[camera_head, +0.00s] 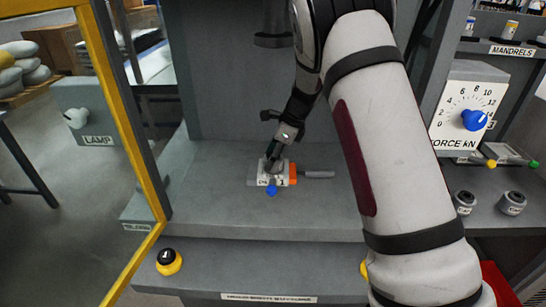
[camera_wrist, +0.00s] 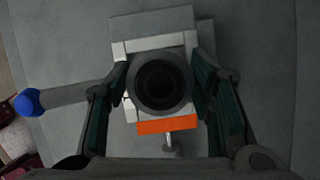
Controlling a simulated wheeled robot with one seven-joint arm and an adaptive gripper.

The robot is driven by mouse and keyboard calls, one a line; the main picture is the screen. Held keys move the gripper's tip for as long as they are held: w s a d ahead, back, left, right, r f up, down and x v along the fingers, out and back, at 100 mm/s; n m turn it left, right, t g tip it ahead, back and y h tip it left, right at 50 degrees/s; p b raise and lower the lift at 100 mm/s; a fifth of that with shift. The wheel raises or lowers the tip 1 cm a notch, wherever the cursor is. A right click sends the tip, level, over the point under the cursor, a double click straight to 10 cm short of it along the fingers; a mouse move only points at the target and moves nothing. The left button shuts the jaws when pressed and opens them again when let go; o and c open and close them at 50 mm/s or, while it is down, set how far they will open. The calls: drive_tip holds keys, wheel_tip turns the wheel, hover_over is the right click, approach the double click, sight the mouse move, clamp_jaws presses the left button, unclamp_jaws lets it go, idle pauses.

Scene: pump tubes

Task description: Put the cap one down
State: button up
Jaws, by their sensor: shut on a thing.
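In the wrist view, my gripper's fingers (camera_wrist: 163,90) stand on both sides of a round, dark, hollow part, which I take to be cap one (camera_wrist: 163,84). They are shut on it. It is over the middle of the fixture, which also shows in the wrist view (camera_wrist: 125,48). Whether the cap touches the fixture I cannot tell. The fixture has an orange part (camera_wrist: 167,126) and a lever with a blue knob (camera_head: 271,190).
The bench around the fixture (camera_head: 220,220) is clear. A yellow frame (camera_head: 112,90) stands at the left. A yellow-and-black button (camera_head: 169,262) sits in front.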

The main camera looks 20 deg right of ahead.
drive_tip(key=shift+f, duration=0.2)
drive_tip(key=o, duration=1.6)
drive_tip(key=shift+c, duration=0.2)
